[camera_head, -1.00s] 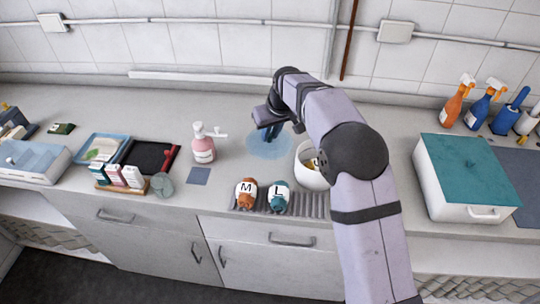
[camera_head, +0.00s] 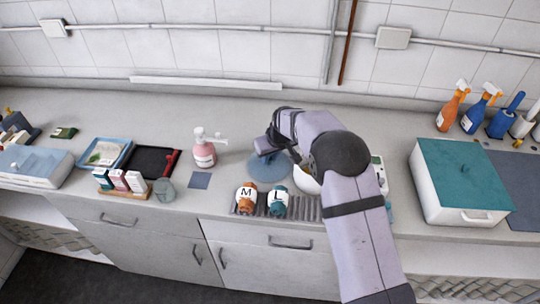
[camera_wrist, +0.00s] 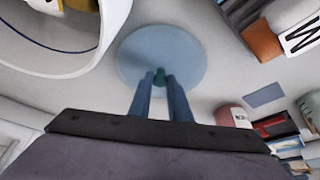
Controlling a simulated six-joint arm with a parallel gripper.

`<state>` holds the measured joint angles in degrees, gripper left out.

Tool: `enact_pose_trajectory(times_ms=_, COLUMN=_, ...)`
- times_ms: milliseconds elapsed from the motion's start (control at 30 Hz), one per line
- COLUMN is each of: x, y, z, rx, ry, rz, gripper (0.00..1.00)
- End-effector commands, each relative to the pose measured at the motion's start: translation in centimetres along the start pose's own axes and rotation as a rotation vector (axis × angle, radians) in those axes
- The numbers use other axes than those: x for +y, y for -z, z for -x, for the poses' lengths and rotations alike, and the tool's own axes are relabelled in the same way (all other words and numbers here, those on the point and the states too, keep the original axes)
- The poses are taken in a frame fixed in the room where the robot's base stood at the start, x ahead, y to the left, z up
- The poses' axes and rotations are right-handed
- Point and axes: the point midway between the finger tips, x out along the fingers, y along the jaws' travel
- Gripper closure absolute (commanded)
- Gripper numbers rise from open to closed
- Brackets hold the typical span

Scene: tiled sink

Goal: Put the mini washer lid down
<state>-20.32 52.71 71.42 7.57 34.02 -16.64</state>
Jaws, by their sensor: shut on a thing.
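The mini washer lid, a translucent blue disc (camera_head: 264,172), is at the counter, between the pink pump bottle and the mini washer. In the wrist view the lid (camera_wrist: 135,55) shows round and flat with a small teal knob. My gripper (camera_wrist: 160,77) is shut on that knob, its two blue fingers on either side. In the head view my gripper (camera_head: 270,153) is above the lid and hides part of it. I cannot tell whether the lid touches the counter. The mini washer (camera_head: 305,181), a white tub, is open, with something yellow inside; my arm hides much of it.
Orange M (camera_head: 246,196) and teal L (camera_head: 277,201) bundles sit on a ribbed grey mat in front. The pink pump bottle (camera_head: 204,153) stands left of the lid. A teal-topped white box (camera_head: 462,180) is at right. Counter behind the lid is clear.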

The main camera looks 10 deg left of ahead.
Motion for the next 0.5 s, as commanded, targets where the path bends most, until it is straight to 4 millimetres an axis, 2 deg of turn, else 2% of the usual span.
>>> enact_pose_trajectory(times_ms=300, x=0.00, y=-0.13, z=-0.34, rx=0.000, ry=0.000, rz=0.000, gripper=1.00)
enact_pose_trajectory(times_ms=333, x=0.00, y=-0.13, z=-0.34, rx=0.000, ry=0.000, rz=0.000, gripper=0.80)
enact_pose_trajectory(times_ms=400, x=0.00, y=-0.10, z=-0.25, rx=0.000, ry=0.000, rz=0.000, gripper=0.64)
enact_pose_trajectory(times_ms=500, x=0.00, y=-0.09, z=-0.24, rx=0.000, ry=0.000, rz=0.000, gripper=0.64)
